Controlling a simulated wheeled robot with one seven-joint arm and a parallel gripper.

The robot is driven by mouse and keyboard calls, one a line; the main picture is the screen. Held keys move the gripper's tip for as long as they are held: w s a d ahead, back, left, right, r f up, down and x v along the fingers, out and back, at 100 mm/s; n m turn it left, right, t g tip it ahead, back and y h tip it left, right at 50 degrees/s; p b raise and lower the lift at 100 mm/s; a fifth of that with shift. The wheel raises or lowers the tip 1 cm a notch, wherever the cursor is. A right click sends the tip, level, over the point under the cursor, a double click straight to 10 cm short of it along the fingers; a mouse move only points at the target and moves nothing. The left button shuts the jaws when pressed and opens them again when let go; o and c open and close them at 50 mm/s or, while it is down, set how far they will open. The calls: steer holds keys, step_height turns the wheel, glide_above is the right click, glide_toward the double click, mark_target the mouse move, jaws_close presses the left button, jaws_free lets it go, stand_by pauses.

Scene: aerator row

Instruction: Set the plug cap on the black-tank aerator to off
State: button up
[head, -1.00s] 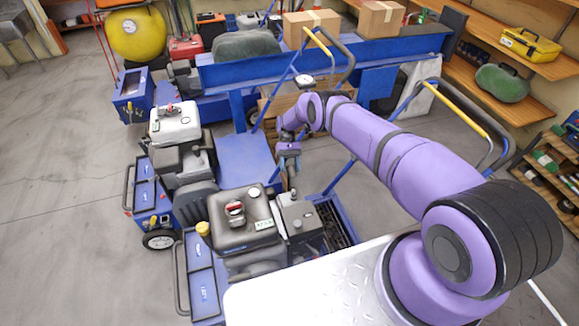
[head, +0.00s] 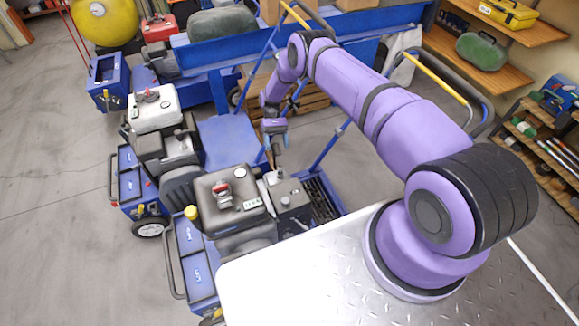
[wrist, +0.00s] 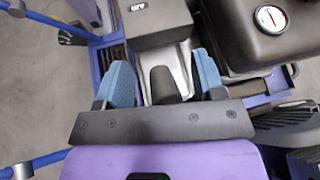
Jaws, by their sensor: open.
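The black-tank aerator (head: 230,196) stands just left of my base in the head view, with a red-topped part (head: 221,188) on its dark tank. Its tank also shows at the upper right of the wrist view (wrist: 245,45), with a round gauge. My gripper (head: 277,152) hangs beyond the aerator's grey box in the head view. In the wrist view my gripper (wrist: 163,80) is open, one blue finger on each side of a dark tapered piece (wrist: 165,85) that looks like the plug cap. I see gaps on both sides of it. Its seat is hard to make out.
A grey box marked AIR (wrist: 150,22) sits just ahead of the fingers. A white-tank aerator (head: 153,110) stands farther back on the left. A blue frame with a yellow-gripped handle (head: 425,75) stands behind my arm. Open floor lies at the left.

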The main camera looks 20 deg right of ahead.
steer(key=s+r, duration=0.1)
steer(key=s, duration=1.2)
